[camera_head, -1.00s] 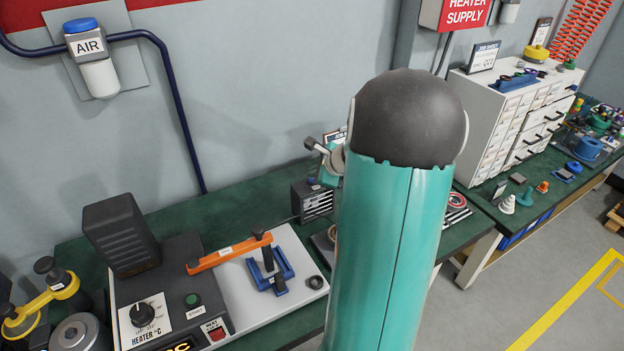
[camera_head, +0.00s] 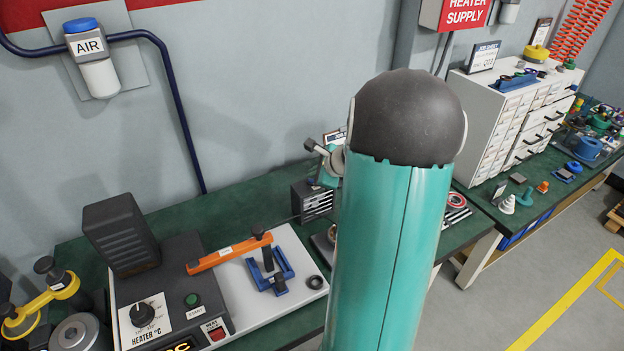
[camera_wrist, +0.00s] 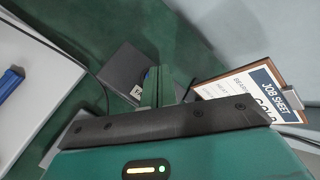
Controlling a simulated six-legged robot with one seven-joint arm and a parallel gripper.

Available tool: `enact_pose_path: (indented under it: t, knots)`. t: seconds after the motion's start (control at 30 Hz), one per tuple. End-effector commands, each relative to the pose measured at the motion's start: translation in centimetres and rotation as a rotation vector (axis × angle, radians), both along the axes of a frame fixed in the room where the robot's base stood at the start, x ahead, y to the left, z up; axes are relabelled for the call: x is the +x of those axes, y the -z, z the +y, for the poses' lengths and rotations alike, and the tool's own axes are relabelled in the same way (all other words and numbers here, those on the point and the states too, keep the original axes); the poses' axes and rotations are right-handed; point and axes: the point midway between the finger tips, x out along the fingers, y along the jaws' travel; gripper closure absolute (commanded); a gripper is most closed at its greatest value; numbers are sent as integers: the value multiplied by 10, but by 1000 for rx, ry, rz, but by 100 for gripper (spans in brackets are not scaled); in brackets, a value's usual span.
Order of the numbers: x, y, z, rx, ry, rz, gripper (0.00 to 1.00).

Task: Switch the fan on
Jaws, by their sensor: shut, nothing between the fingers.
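A small dark slatted box (camera_head: 312,201) stands on the green bench, partly hidden behind my arm. In the wrist view a dark box (camera_wrist: 128,72) with a partly covered white label lies just beyond my gripper; I cannot tell if it is the same box. My gripper (camera_wrist: 166,84) is shut and empty, its green fingers pointing at the bench area between that box and a job sheet (camera_wrist: 262,88). Whether the fingers touch the box cannot be told. In the head view my arm hides most of the gripper.
A heater unit (camera_head: 165,290) with a dial (camera_head: 142,314), green start button (camera_head: 192,300) and red switch (camera_head: 216,334) stands at left. An orange lever (camera_head: 228,254) and blue fixture (camera_head: 270,270) sit beside it. White drawers (camera_head: 497,135) stand at right.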

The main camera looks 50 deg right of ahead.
Motion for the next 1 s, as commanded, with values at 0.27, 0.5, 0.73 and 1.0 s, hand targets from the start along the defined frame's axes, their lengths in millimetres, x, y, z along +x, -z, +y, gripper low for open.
enact_pose_path:
  t: [0.27, 0.5, 0.73, 1.0]
  knots:
    - [0, 5, 0, 0, 1, 1, 100]
    - [0, 4, 0, 1, 1, 0, 100]
    - [0, -4, 1, 1, -1, 0, 100]
    - [0, -5, 0, 1, 1, 0, 100]
